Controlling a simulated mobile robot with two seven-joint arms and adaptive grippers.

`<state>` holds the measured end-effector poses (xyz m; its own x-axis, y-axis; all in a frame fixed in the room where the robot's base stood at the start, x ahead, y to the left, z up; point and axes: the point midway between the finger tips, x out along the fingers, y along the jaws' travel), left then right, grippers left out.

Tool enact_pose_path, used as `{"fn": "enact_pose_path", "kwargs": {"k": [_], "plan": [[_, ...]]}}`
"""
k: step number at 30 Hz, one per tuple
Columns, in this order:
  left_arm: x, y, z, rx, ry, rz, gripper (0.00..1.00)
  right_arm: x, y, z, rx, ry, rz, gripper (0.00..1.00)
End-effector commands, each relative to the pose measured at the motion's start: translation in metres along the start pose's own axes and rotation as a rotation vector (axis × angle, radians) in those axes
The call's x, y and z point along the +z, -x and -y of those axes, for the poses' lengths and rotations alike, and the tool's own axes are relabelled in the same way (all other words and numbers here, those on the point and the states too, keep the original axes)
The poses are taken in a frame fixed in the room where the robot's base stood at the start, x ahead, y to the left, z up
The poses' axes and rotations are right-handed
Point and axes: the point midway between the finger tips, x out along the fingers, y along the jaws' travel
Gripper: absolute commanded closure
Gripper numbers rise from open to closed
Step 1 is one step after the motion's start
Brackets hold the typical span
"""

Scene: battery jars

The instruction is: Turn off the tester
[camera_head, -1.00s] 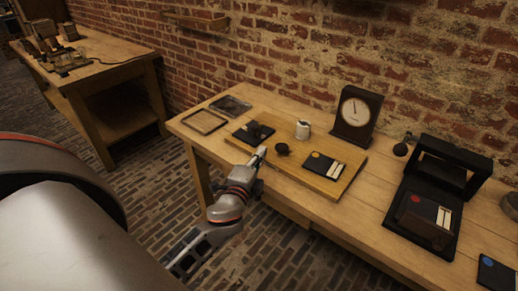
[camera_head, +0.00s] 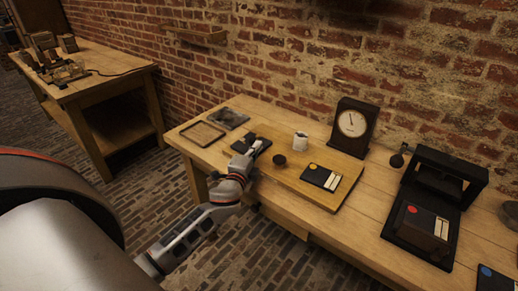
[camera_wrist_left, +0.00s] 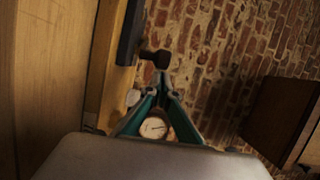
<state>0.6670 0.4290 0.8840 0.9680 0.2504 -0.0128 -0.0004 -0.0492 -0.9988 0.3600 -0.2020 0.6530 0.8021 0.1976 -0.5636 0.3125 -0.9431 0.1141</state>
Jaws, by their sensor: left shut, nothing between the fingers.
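A dark plate (camera_head: 240,147) with a dark upright part lies at the left end of a raised wooden board (camera_head: 293,185). In the left wrist view the plate (camera_wrist_left: 130,35) bears a dark knob-like part (camera_wrist_left: 156,57) just beyond my fingertips; I cannot tell whether they touch it. My left gripper (camera_head: 264,144) is shut and empty over the plate and hides much of it. It also shows in the left wrist view (camera_wrist_left: 161,76). My right gripper is not visible.
A black stand (camera_head: 442,165) is on the right. A brick wall rises behind.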

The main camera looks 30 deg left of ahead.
Motion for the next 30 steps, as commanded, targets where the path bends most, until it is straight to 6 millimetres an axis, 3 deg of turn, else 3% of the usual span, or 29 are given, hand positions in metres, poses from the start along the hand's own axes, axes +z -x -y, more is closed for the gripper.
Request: {"fn": "enact_pose_path", "kwargs": {"k": [22, 30], "plan": [[0.011, 0.003, 0.001, 0.003, -0.004, -0.086, 1.00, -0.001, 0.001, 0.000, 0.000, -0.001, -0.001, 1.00], [0.025, 0.004, 0.001, 0.008, -0.010, -0.181, 1.00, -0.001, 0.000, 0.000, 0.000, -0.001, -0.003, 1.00]]}}
